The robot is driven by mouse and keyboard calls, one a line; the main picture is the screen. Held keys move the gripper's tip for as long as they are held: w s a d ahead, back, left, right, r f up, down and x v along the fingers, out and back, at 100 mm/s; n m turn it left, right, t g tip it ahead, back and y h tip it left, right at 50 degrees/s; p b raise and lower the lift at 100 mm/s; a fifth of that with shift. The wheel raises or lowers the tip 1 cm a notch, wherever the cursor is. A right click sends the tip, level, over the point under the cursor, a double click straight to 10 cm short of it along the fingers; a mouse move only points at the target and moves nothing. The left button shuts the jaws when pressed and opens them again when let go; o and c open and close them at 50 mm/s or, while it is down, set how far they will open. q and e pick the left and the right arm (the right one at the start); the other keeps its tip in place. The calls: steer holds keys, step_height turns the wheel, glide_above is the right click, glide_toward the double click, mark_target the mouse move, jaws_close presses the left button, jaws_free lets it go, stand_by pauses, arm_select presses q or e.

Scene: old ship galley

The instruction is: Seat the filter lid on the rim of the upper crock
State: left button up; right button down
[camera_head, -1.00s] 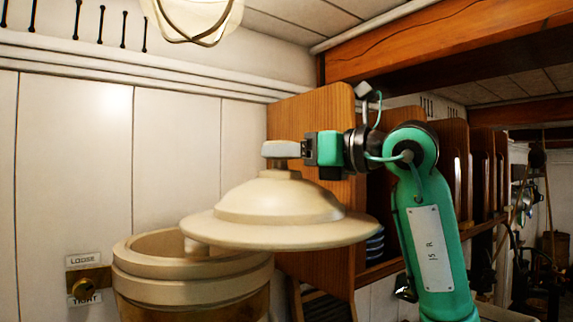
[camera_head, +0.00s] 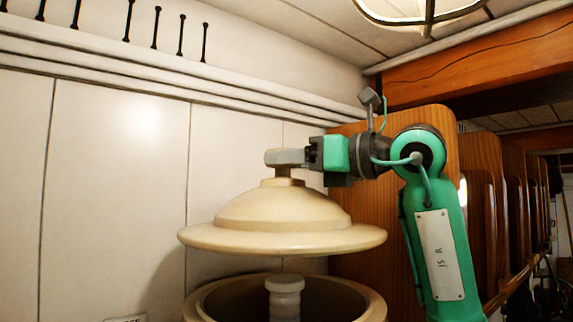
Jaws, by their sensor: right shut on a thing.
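The cream domed filter lid (camera_head: 282,213) hangs level in the air. My right gripper (camera_head: 288,158) is shut on the knob at its top. The upper crock (camera_head: 205,300) is below the lid, at the bottom edge of the view, with its round rim open. A clear gap shows between the lid's underside and the rim. The lid sits roughly over the crock's opening. A pale ribbed post (camera_head: 286,300) stands up inside the crock. The lower part of the crock is out of view. My left gripper is not in view.
A wooden partition (camera_head: 390,240) and a row of wooden shelf dividers (camera_head: 484,190) stand behind and right of my arm. A pale panelled wall (camera_head: 115,190) is behind the crock. A lamp (camera_head: 425,8) hangs at the top. Air left of the lid is free.

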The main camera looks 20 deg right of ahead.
mark_target(303, 187)
steer(key=shift+s+d+f, duration=0.25)
steer(key=shift+f, duration=0.5)
steer(key=shift+w+a+f, duration=0.1)
steer(key=shift+w+f, duration=0.05)
steer(key=shift+f, duration=1.25)
step_height(303, 187, down, 2)
steer(key=shift+f+b, duration=0.2)
steer(key=shift+b, duration=0.75)
steer(key=shift+f+b, duration=0.55)
steer(key=shift+f, duration=0.1)
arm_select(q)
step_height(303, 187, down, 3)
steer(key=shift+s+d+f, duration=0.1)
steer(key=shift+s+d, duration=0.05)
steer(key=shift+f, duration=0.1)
arm_select(e)
steer(key=shift+s, duration=0.2)
arm_select(q)
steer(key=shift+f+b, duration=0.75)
steer(key=shift+b, duration=0.2)
arm_select(e)
steer(key=shift+f, duration=0.9)
